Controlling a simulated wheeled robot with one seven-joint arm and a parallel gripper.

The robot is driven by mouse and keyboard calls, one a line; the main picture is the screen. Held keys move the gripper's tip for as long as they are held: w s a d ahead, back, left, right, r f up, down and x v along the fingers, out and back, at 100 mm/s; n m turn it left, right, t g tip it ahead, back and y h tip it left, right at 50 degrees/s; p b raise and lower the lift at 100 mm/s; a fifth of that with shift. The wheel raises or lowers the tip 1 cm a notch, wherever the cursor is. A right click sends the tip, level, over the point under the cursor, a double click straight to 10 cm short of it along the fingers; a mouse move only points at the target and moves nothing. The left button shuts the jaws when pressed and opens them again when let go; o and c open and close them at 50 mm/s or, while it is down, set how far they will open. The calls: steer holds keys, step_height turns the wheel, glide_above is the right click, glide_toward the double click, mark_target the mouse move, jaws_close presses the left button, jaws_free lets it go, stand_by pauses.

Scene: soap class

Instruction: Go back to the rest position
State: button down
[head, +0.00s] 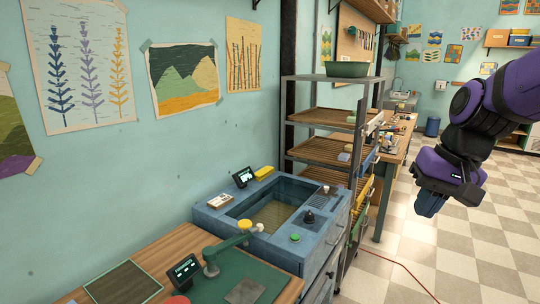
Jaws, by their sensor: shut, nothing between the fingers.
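My gripper (430,208) hangs at the end of my purple and black arm on the right side of the head view. It points down over the checkered floor, apart from the furniture. Its dark blue fingers look closed together, with nothing seen between them. The finger tips are small in this view.
A blue basin unit (329,262) stands left of my gripper. A wooden bench (150,242) with a green mat (283,283) is at lower left. A shelf rack (320,122) stands behind the basin. A red cable (405,268) lies on the otherwise open checkered floor.

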steer(key=s+d+r+n+t+h, duration=0.1)
steer(key=s+r+t, duration=0.1)
steer(key=s, duration=0.4)
steer(key=s+d+r+n+t+h, duration=0.1)
steer(key=s+d+r, duration=0.1)
steer(key=s, duration=0.4)
steer(key=shift+r+n+t+h, duration=0.3)
steer(key=shift+r+t, duration=0.1)
steer(key=shift+r, duration=0.1)
steer(key=shift+a, duration=0.15)
